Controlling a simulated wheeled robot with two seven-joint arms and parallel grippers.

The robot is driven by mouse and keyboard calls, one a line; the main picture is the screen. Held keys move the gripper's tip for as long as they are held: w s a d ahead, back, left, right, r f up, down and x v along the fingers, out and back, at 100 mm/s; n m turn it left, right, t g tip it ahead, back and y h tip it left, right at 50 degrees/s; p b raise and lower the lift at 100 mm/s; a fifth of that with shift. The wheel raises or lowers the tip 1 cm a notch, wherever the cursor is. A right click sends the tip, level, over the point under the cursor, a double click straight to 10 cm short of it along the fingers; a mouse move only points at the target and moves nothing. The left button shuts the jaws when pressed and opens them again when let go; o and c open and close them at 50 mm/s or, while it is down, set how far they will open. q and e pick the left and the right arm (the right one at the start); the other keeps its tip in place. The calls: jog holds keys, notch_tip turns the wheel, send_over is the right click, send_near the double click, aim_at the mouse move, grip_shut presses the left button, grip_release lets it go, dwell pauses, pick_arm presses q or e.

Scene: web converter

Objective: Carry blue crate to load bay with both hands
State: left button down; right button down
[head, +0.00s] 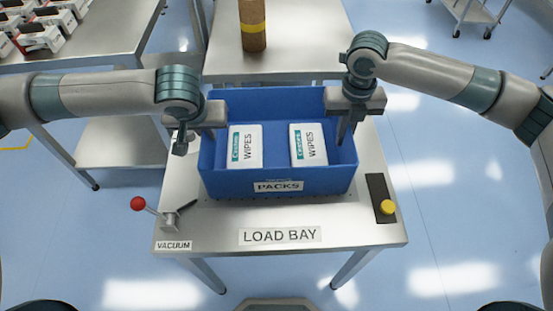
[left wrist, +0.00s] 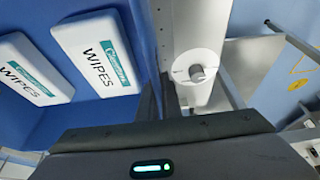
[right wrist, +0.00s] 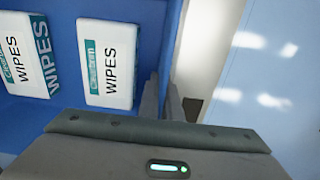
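The blue crate (head: 230,183), labelled PACKS, is level over the back part of the table labelled LOAD BAY (head: 300,222). It looks set down on the tabletop, though a small gap underneath cannot be ruled out. Two white WIPES packs (head: 245,146) (head: 309,145) lie inside it. My left gripper (head: 209,134) is at the crate's left wall, and my right gripper (head: 347,130) is at its right wall. In the left wrist view (left wrist: 160,95) and right wrist view (right wrist: 163,97), the fingers straddle the wall closely and look shut on it.
A lever with a red ball (head: 138,204) stands at the table's left, by a VACUUM label (head: 173,245). A yellow button (head: 387,207) is at the right. Behind the crate is a metal table (head: 285,65) with a brown roll (head: 252,25). Another bench (head: 100,45) stands at left.

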aim_at(202, 136)
pick_arm(q)
jog(key=shift+a+f+b, duration=0.2)
jog(key=shift+f+b, duration=0.4)
jog(key=shift+f, duration=0.15)
pick_arm(e)
jog(key=shift+d+f, duration=0.2)
jog(key=shift+f, duration=0.5)
pick_arm(q)
jog(key=c, duration=2)
grip_release()
jog(key=shift+r, duration=0.1)
pick_arm(e)
jog(key=c, duration=2)
grip_release()
jog(key=shift+r, duration=0.1)
pick_arm(q)
jog(key=shift+d, duration=0.1)
pick_arm(e)
jog(key=shift+a, duration=0.1)
pick_arm(q)
jog(key=shift+r, duration=0.2)
jog(key=shift+s+d+r, duration=0.1)
jog(key=shift+s+r, duration=0.05)
jog(key=shift+r, duration=0.05)
jog(key=v, duration=1.1)
jog(key=shift+s+r, duration=0.1)
jog(key=shift+s, duration=0.05)
pick_arm(e)
notch_tip(202, 136, up, 12)
